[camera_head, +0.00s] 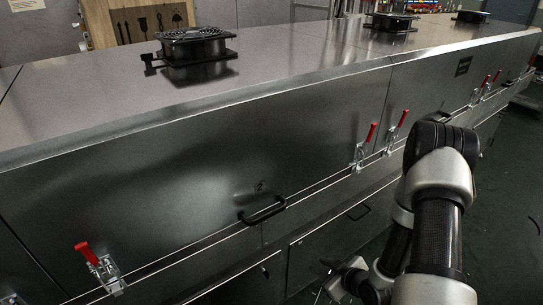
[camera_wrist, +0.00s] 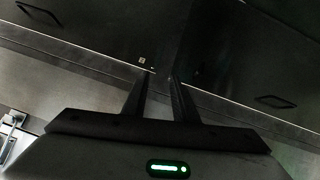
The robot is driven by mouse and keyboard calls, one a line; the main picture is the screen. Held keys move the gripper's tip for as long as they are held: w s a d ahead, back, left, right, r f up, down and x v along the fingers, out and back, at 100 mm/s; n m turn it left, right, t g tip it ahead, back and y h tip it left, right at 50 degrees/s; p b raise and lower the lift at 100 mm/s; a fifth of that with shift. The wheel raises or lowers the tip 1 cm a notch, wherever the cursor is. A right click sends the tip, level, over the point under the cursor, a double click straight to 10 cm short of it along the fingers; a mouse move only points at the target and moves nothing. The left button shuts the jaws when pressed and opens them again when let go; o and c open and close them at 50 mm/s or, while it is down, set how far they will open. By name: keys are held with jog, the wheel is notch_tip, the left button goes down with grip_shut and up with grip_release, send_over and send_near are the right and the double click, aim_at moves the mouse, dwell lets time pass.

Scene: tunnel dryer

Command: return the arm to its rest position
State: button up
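My arm (camera_head: 436,215) rises at the right of the head view, bent at a dark elbow, in front of the tunnel dryer (camera_head: 200,160). Its lower part runs down and left to my gripper (camera_head: 326,278), low in front of the dryer's lower panels. In the wrist view my gripper (camera_wrist: 160,76) shows two dark fingers with a narrow gap between the tips. Nothing is between them. They point towards the dryer's dark panels and metal seam; whether they touch anything cannot be told.
Red-handled toggle clamps (camera_head: 88,254) and black handles (camera_head: 262,210) stick out from the dryer front. A black fan (camera_head: 193,45) sits on its top. Dark green floor (camera_head: 505,200) lies clear at the right.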

jog(key=w+d+r+m+g+h, duration=0.1)
jog(key=w+d+r+m+h, duration=0.15)
jog(key=r, duration=0.95)
jog(key=w+d+r+m+h, duration=0.1)
jog(key=d+r+h, duration=0.25)
jog(key=r, duration=0.85)
jog(key=s+a+r+m+g, duration=0.1)
jog(key=s+r+m, duration=0.1)
jog(key=s+r, duration=0.7)
jog(key=s+a+r+m+g+y, duration=0.1)
jog(key=s+a+r+m, duration=0.15)
jog(key=s+r, duration=0.35)
jog(key=s+a+r+m, duration=0.1)
jog(key=s+a+r, duration=0.3)
jog(key=s, duration=0.4)
notch_tip(320, 180, up, 19)
jog(key=p, duration=2)
jog(key=shift+w+r, duration=0.15)
jog(key=shift+w, duration=0.1)
